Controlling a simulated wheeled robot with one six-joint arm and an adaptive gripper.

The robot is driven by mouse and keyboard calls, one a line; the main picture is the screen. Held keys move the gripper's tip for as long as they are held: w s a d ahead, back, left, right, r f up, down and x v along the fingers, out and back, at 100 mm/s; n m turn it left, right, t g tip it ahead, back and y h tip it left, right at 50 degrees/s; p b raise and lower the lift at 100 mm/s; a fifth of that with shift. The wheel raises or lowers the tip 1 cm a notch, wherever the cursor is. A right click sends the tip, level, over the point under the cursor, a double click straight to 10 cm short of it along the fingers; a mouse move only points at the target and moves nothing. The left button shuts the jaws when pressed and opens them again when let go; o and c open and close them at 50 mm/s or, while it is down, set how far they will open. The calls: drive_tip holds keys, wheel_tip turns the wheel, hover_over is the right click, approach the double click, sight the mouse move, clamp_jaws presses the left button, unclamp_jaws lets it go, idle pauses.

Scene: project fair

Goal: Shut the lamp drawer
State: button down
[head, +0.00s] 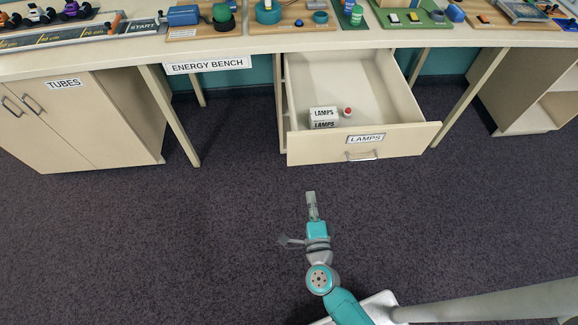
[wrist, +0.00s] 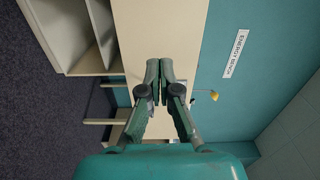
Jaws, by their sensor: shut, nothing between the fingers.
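The lamp drawer (head: 410,142) stands pulled well out from under the bench in the head view. Its pale front carries a LAMPS label (head: 366,139) and a metal handle (head: 362,155). Inside, near the front, lie a white box marked LAMPS (head: 323,115) and a small red-and-white item (head: 347,112). My gripper (head: 311,196) is in front of the drawer, below and left of the handle in the picture, apart from it. In the wrist view my gripper (wrist: 166,64) has its fingertips together with nothing between them. The drawer is not clearly recognisable there.
The bench top (head: 265,40) holds several project boards. A TUBES cupboard (head: 90,120) stands at left, its doors shut. An open shelf unit (head: 530,100) stands at right. Slanting bench legs (head: 175,125) flank the drawer. The dark carpet (head: 230,200) before the drawer is clear.

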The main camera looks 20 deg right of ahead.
sight(301, 152)
drive_tip(key=x, duration=0.9)
drive_tip(key=a+x, duration=0.1)
drive_tip(key=x, duration=0.4)
drive_tip(key=shift+w+d+f, duration=0.1)
drive_tip(key=shift+w+f, duration=0.05)
drive_tip(key=shift+w, duration=0.2)
